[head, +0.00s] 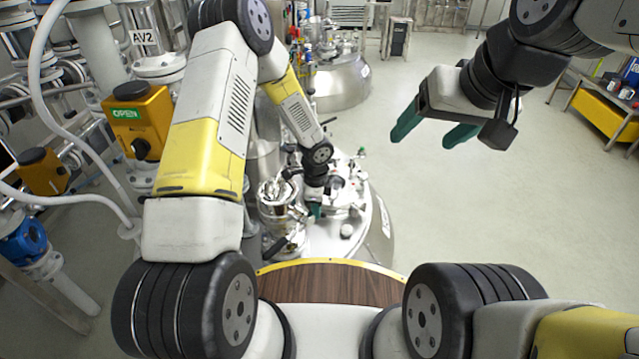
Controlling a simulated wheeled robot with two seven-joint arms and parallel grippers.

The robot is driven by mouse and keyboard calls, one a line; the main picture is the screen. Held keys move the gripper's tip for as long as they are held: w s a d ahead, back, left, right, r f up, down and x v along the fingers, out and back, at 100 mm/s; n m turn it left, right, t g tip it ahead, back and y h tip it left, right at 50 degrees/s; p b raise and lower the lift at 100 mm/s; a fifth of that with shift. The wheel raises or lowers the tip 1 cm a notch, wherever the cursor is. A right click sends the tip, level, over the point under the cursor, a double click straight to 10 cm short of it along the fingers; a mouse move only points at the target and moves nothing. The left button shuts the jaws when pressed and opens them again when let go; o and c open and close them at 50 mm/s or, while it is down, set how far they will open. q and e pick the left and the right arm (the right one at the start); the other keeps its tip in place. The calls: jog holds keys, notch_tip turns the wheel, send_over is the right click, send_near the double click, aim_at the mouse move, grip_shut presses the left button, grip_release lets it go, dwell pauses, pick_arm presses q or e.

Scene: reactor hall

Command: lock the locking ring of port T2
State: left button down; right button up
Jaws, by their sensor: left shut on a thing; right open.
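My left gripper (314,210) reaches down to the fittings on top of the steel vessel (325,240) in the middle. Its green fingers are shut on a small part there, which looks like the locking ring of a port; the wrist and fingers hide most of it. I cannot read a T2 label. A shiny steel port (279,196) stands just left of the fingers, and a black handle (277,246) juts out below it. My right gripper (433,128) is open and empty, high above the floor at the upper right, well apart from the vessel.
Pipes, a yellow valve box marked OPEN (137,122) and white hoses crowd the left side. Another steel vessel (340,82) stands behind. A bench with yellow drawers (598,108) is at the far right. The floor (500,220) on the right is clear.

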pick_arm(q)
jog(key=shift+s, duration=0.3)
jog(key=c, duration=1.4)
grip_release()
jog(key=shift+c, duration=0.2)
jog(key=w+a+n, duration=0.2)
jog(key=w+n, duration=0.6)
jog(key=w, duration=0.1)
notch_tip(320, 180, up, 8)
jog(key=s+a+r+n, duration=0.1)
jog(key=s+a+r, duration=0.1)
jog(key=r, duration=0.6)
jog(key=s+a+r+n+t, duration=0.1)
jog(key=s+a+r+n, duration=0.1)
jog(key=s+r, duration=0.3)
jog(key=s+a+r+n+t, duration=0.1)
jog(key=s+r, duration=0.3)
jog(key=r, duration=0.7)
jog(key=shift+a+r+n, duration=0.4)
jog(key=shift+a+n, duration=0.25)
jog(key=shift+n, duration=0.05)
